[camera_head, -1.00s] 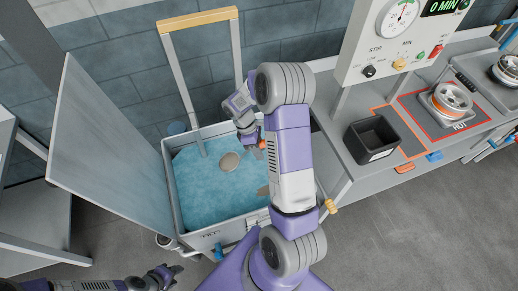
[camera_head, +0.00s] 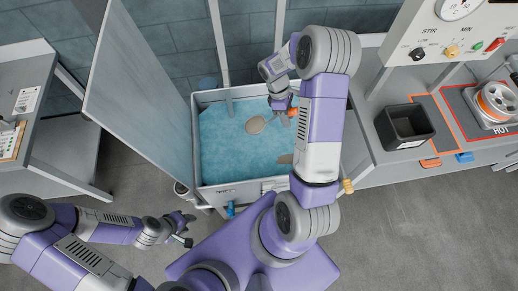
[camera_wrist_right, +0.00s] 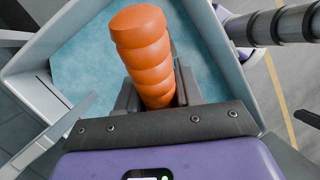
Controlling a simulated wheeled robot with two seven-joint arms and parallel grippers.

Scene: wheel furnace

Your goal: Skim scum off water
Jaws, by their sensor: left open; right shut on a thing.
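The open tub of blue water (camera_head: 235,150) stands in the middle of the head view. Two tan-grey scum patches float on it: one (camera_head: 256,125) near the middle and one (camera_head: 285,159) near the right wall, partly hidden by my right arm. My right gripper (camera_head: 285,105) is over the tub's right side, shut on an orange ribbed handle (camera_wrist_right: 145,55). The handle also shows as a small orange tip in the head view (camera_head: 292,113). The tool's working end is not visible. My left gripper (camera_head: 188,230) is open and empty, in front of the tub.
A raised grey lid panel (camera_head: 137,88) stands left of the tub. A black bin (camera_head: 405,125) sits on the counter to the right, near a hot plate with a metal wheel (camera_head: 497,102). A control panel (camera_head: 455,35) hangs above.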

